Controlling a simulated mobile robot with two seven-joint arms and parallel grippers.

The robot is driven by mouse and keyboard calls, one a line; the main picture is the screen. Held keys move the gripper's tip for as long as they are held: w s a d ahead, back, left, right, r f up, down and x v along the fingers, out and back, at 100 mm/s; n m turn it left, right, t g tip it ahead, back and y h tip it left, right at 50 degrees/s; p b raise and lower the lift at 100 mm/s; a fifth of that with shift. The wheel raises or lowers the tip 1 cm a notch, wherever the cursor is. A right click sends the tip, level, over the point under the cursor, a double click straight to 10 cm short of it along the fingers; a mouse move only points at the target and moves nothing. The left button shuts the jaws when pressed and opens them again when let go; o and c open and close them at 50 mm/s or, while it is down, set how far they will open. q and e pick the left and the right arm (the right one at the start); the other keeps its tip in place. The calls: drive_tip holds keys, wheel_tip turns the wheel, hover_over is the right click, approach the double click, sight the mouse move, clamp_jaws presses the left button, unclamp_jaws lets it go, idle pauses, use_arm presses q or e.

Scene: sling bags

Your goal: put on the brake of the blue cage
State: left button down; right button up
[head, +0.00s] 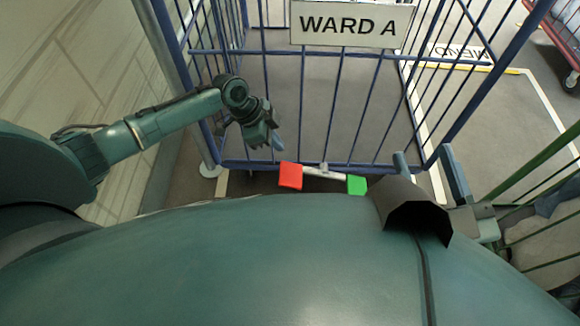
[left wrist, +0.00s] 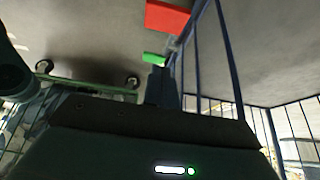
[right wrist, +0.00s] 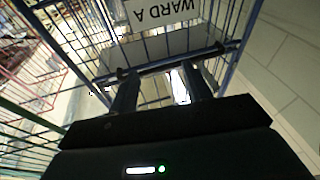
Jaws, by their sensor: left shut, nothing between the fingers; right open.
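The blue cage (head: 335,52) stands in front of me with a "WARD A" sign (head: 350,24) on its front. At the bottom of its front is the brake pedal bar (head: 323,173), with a red end (head: 290,175) at left and a green end (head: 356,185) at right. My left gripper (head: 277,144) is shut and empty, just above and left of the red end, apart from it in the head view. In the left wrist view, its fingers (left wrist: 162,82) show below the red (left wrist: 168,17) and green ends (left wrist: 153,57). My right gripper (head: 430,162) is open and empty, right of the green end.
A green cage (head: 530,190) stands close at the right. A red cart (head: 556,40) is at the far right. White lines and floor lettering (head: 458,53) mark the floor. A pale wall or panelled surface (head: 60,60) is on the left.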

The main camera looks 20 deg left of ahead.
use_arm(q)
drive_tip(key=b+x, duration=0.5)
drive_tip(key=x, duration=0.5)
drive_tip(key=shift+w+f, duration=0.1)
drive_tip(key=shift+f, duration=0.1)
drive_tip(key=shift+a+f+b, duration=0.2)
drive_tip(key=shift+f+b, duration=0.3)
drive_tip(key=shift+f, duration=0.1)
drive_tip(key=shift+a+f+b, duration=0.2)
drive_tip(key=shift+f+b, duration=0.25)
drive_tip(key=shift+f, duration=0.15)
drive_tip(key=shift+a+f, duration=0.25)
drive_tip(key=shift+f, duration=0.3)
use_arm(e)
wheel_tip(320, 180, up, 8)
drive_tip(key=n+t+y, duration=0.1)
drive_tip(key=n+y, duration=0.6)
drive_tip(key=y, duration=0.1)
drive_tip(key=shift+w+d+n, duration=0.25)
drive_tip(key=shift+d+n, duration=0.05)
drive_tip(key=shift+n, duration=0.1)
use_arm(q)
drive_tip(key=shift+s, duration=0.25)
use_arm(e)
drive_tip(key=shift+t, duration=0.4)
